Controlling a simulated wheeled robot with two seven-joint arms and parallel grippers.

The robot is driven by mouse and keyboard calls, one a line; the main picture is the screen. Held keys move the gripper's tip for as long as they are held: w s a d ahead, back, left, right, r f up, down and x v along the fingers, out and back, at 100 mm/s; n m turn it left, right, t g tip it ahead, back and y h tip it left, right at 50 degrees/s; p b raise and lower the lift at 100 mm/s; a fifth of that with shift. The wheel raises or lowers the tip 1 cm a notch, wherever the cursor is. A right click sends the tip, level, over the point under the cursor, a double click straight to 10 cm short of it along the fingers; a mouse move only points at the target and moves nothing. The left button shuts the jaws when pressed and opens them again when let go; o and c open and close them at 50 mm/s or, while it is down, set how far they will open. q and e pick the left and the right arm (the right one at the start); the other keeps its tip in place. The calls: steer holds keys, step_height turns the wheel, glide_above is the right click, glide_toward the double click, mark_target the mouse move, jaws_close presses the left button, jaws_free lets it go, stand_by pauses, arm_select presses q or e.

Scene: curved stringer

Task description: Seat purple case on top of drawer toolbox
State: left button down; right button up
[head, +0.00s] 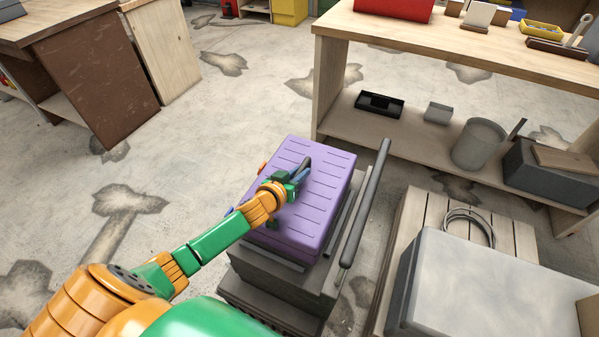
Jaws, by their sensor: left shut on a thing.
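The purple case (318,203) is in the middle of the head view. It is on or just above the dark grey drawer toolbox (315,278); I cannot tell whether it touches all round. The toolbox stands on the floor, with a long grey bar (365,203) along its right side. My left gripper (299,172) is over the top of the case, shut on its dark handle. The fingers partly hide the handle, and my left arm hides part of the case's left side. My right gripper does not show.
A wooden workbench (480,45) with a lower shelf stands behind. A wooden pallet (467,205) with a coiled cable and a large grey box (490,285) is at the right. A brown cabinet (95,75) stands at the left. The floor left of the toolbox is clear.

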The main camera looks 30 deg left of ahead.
arm_select(q)
steer(key=shift+f+b, duration=0.8)
steer(key=shift+f, duration=0.1)
steer(key=c, duration=1.2)
jaws_free()
steer(key=o, duration=0.5)
steer(key=shift+s+f, duration=0.15)
steer(key=p+v, duration=0.2)
steer(key=v, duration=0.4)
steer(key=shift+s+r, duration=0.1)
steer(key=shift+r, duration=0.15)
steer(key=shift+s+r, duration=0.15)
steer(key=shift+s, duration=0.2)
